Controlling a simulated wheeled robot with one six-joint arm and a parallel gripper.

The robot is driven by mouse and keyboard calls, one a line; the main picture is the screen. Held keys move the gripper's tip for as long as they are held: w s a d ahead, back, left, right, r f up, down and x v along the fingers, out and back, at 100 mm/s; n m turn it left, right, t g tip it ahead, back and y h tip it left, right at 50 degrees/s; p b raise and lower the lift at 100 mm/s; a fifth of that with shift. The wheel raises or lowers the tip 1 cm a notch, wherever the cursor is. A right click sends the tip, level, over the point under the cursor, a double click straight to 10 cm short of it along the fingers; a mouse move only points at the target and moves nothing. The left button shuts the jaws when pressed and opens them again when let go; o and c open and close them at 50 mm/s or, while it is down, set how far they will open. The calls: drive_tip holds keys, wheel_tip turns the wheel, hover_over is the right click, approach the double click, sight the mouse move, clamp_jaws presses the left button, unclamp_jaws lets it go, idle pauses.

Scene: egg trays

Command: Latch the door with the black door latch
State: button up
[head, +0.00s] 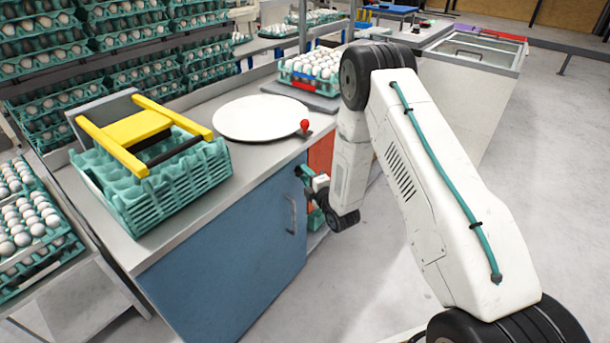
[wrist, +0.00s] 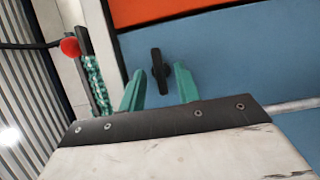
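The black door latch (wrist: 158,71) is a small dark bar on the blue door (wrist: 225,65), near the border with an orange panel (wrist: 170,9). In the wrist view it lies between and just beyond my two teal fingertips (wrist: 160,69), long way roughly in line with the fingers. My gripper is open, with a gap on each side of the latch; I cannot see contact. In the head view my gripper (head: 303,172) is at the upper right of the blue door (head: 225,260), and the latch is hidden there. The door looks flush with the cabinet front.
A metal handle (head: 291,215) is on the door, left of my gripper. Above, the counter holds a white round plate (head: 257,118), a red knob (head: 304,125), a teal crate (head: 185,180) with a yellow frame (head: 135,128), and an egg tray (head: 312,70). Floor is clear at right.

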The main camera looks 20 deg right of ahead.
drive_tip(key=shift+w+a, duration=0.15)
drive_tip(key=shift+w, duration=0.4)
drive_tip(key=c, duration=0.7)
drive_tip(key=shift+m, duration=0.3)
drive_tip(key=m+g+y, duration=0.1)
drive_tip(key=m+g, duration=0.1)
drive_tip(key=m, duration=0.2)
drive_tip(key=m+g+y, duration=0.1)
drive_tip(key=m+g, duration=0.1)
drive_tip(key=m, duration=0.2)
drive_tip(key=m+g+y, duration=0.1)
drive_tip(key=m+g, duration=0.1)
drive_tip(key=m, duration=0.2)
drive_tip(key=shift+w+d+r+m+g+y, duration=0.15)
drive_tip(key=shift+d+r+m+g+y, duration=0.15)
drive_tip(key=shift+m+g+y, duration=0.1)
